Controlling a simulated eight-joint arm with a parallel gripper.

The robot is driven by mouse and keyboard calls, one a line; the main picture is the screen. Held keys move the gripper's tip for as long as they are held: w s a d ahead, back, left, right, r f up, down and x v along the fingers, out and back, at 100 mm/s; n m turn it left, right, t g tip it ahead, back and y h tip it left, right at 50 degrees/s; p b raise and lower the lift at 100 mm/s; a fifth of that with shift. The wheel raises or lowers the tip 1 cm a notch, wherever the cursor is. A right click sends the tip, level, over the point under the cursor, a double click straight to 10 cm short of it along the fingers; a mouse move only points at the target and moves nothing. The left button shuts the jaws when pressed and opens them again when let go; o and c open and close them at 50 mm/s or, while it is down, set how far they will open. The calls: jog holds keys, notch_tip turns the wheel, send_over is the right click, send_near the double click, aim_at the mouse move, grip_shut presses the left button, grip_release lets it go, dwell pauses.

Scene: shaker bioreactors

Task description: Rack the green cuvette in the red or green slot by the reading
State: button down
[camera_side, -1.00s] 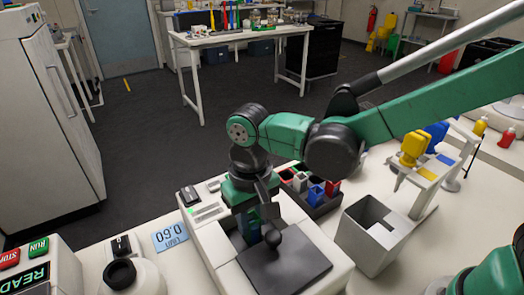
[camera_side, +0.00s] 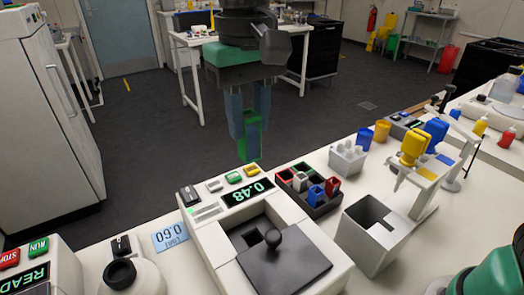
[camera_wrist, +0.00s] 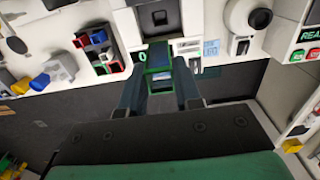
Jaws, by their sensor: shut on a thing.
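My gripper (camera_side: 247,112) is raised above and behind the reader, pointing down. It is shut on the green cuvette (camera_side: 249,143), which hangs upright between the fingers, clear of everything. In the wrist view the cuvette (camera_wrist: 159,57) shows between the fingers. The reader (camera_side: 215,243) has an open square well (camera_side: 251,238) and a lit display (camera_side: 248,193) showing 0.48. A blue limit card (camera_side: 171,237) beside it appears to read 0.60. The dark rack (camera_side: 321,210) right of the reader holds red (camera_side: 333,186), blue (camera_side: 316,194) and whitish cuvettes.
A grey open-topped bin (camera_side: 366,250) stands right of the reader. A knobbed dark lid (camera_side: 284,265) lies on the reader. The air around my gripper is clear.

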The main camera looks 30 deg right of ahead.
dwell(0.3)
jog(key=shift+w+d+f, duration=1.65)
jog(key=shift+d+f, duration=1.15)
jog(key=shift+d, duration=0.4)
jog(key=shift+w+d+f, duration=1.6)
jog(key=shift+d+f, duration=1.25)
jog(key=shift+d, duration=0.4)
jog(key=shift+w+d+f, duration=1.65)
jog(key=shift+d+f, duration=1.15)
jog(key=shift+d, duration=0.4)
jog(key=shift+f, duration=0.9)
jog(key=shift+f, duration=0.75)
jog(key=shift+f, duration=0.1)
